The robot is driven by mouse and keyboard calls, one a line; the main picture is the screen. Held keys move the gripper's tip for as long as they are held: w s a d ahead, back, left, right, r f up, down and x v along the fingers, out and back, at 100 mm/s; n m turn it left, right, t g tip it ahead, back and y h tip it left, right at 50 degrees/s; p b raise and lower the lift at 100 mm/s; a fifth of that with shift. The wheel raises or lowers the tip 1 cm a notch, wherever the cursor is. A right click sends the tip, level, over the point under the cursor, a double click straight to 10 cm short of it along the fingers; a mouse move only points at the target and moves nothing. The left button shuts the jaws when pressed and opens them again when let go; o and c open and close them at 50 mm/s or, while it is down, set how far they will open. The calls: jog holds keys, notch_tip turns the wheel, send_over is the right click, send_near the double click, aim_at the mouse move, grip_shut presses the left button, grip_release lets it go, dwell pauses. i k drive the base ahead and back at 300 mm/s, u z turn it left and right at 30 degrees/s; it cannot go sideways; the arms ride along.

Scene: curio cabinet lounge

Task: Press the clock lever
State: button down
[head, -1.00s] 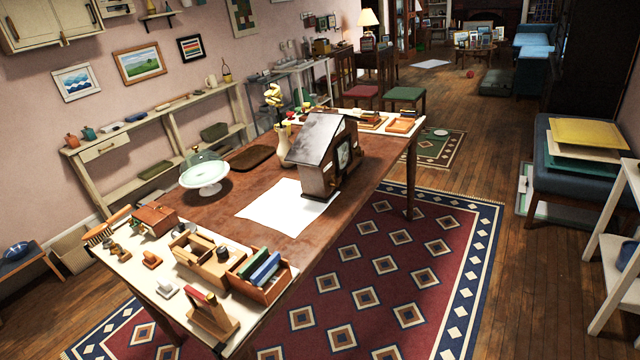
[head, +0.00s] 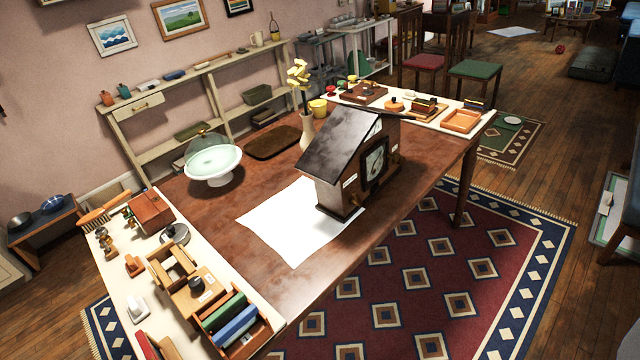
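A house-shaped wooden clock (head: 358,160) with a dark sloped roof stands upright on the brown table (head: 215,235), at the edge of a white sheet (head: 285,222). Its dark-framed face (head: 376,162) is turned to the right, seen at an angle. Small pale labels show on its front and side. I cannot make out the lever at this size. My gripper is not in view.
A glass-domed cake stand (head: 213,162), a brown tray (head: 273,142) and a vase with yellow flowers (head: 307,125) stand left of and behind the clock. Organizers (head: 235,322) crowd the near left end. A patterned rug (head: 425,265) lies on the floor at right.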

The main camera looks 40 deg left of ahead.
aim_at(355, 200)
jog(key=u, duration=0.4)
jog(key=i, duration=1.1)
jog(key=u, duration=0.45)
